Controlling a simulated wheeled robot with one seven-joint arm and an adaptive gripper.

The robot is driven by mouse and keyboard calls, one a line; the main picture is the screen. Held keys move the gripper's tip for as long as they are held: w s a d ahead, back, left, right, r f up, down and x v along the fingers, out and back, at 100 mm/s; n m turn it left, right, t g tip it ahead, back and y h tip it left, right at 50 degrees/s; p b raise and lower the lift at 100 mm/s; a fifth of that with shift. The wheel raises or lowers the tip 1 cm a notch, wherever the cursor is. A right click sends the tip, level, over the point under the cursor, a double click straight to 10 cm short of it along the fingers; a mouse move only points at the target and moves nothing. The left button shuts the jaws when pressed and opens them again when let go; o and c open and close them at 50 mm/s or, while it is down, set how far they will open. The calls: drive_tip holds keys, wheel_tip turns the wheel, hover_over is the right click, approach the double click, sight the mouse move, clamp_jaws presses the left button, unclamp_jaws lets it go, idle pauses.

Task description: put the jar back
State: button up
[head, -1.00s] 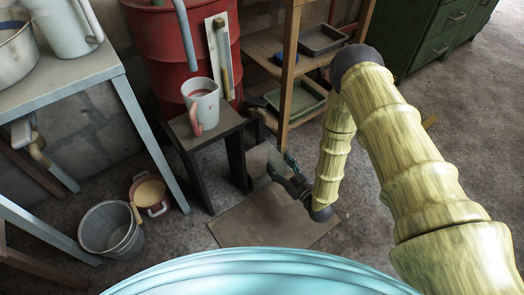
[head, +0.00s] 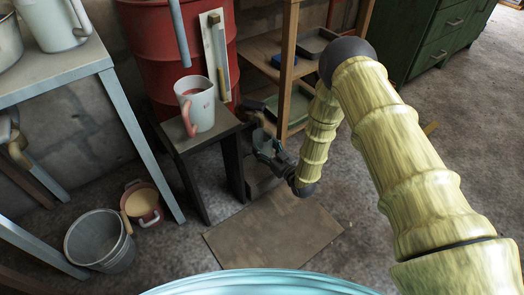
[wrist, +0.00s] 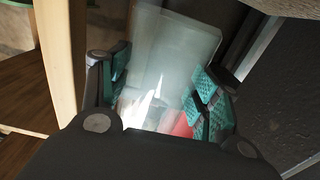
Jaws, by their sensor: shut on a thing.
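The jar (wrist: 178,50) is a clear, see-through glass vessel between my fingers in the wrist view. My gripper (wrist: 163,88) has teal pads and is shut on it, with one finger at each side. In the head view my gripper (head: 264,147) is low, just right of the small dark stool and in front of the wooden shelf. The jar cannot be made out clearly there. Bright reflections and a red patch show through or behind its lower part in the wrist view.
A dark stool (head: 178,140) bears a white pitcher (head: 195,104). A wooden shelf (head: 262,50) with trays and a red drum (head: 160,60) stand behind. A brown mat (head: 275,232) lies on the floor. A metal bucket (head: 100,240) and a red pot (head: 142,203) are at lower left.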

sight(263, 149)
drive_tip(key=shift+w+a+f+b, duration=0.15)
drive_tip(key=shift+w+a+b, duration=0.2)
drive_tip(key=shift+w, duration=0.3)
drive_tip(key=shift+w+a+f+b, duration=0.1)
drive_tip(key=shift+w+a+b, duration=0.05)
drive_tip(key=shift+w+b, duration=0.4)
wheel_tip(263, 149, down, 2)
drive_tip(key=shift+f+b, duration=0.2)
drive_tip(key=shift+b, duration=0.45)
drive_tip(key=shift+c, duration=0.8)
drive_tip(key=shift+f, duration=0.2)
drive_tip(key=shift+f, duration=0.15)
drive_tip(key=o, duration=1.8)
drive_tip(key=shift+f+b, duration=0.15)
drive_tip(key=shift+b, duration=0.45)
drive_tip(key=p+v, duration=0.6)
drive_tip(key=v, duration=0.4)
drive_tip(key=shift+s+d+p, duration=0.2)
drive_tip(key=shift+d+p, duration=0.15)
drive_tip(key=shift+d, duration=0.05)
